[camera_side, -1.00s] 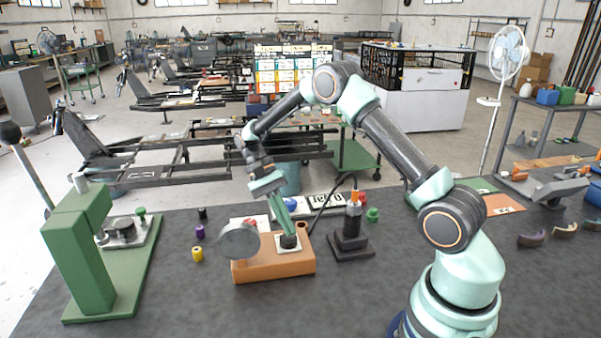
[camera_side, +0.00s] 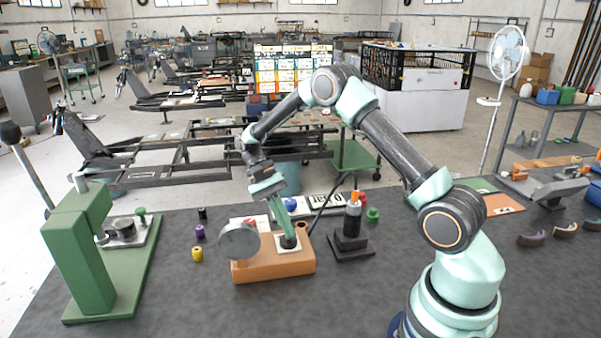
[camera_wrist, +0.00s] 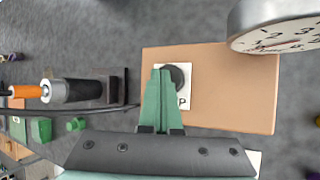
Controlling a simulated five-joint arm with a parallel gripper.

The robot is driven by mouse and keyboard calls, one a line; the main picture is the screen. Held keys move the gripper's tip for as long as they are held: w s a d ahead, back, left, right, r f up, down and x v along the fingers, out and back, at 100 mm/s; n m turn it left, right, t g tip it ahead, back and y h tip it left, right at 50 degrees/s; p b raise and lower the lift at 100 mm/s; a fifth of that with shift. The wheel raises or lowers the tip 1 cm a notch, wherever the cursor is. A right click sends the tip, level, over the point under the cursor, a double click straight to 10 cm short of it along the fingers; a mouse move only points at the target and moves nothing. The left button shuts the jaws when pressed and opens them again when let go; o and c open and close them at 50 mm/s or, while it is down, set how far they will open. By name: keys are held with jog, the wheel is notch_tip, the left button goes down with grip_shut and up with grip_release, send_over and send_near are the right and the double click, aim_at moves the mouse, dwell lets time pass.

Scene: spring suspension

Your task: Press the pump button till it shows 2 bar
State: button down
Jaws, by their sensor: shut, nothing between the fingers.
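The pump is an orange-brown box (camera_side: 275,268) on the table, with a round grey gauge (camera_side: 238,240) at its left. The button is a dark round knob (camera_wrist: 178,74) on a white plate marked P, partly hidden by my fingers. My gripper (camera_side: 288,236) is shut and empty and points down at the button, its tips at or right over it. I cannot tell how far the button is pressed. In the wrist view the gauge face (camera_wrist: 285,35) is cut off by the frame edge, and I cannot read its needle.
A black stand with an orange-topped cylinder (camera_side: 353,218) is close at the pump's right. A white display (camera_side: 325,201) with upside-down characters lies behind. A green press (camera_side: 85,250) and small coloured cylinders (camera_side: 198,254) are at left. The front table is clear.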

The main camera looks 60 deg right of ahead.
jog(key=shift+f, duration=0.45)
dwell(0.3)
jog(key=shift+r, duration=1.25)
jog(key=shift+r, duration=2.55)
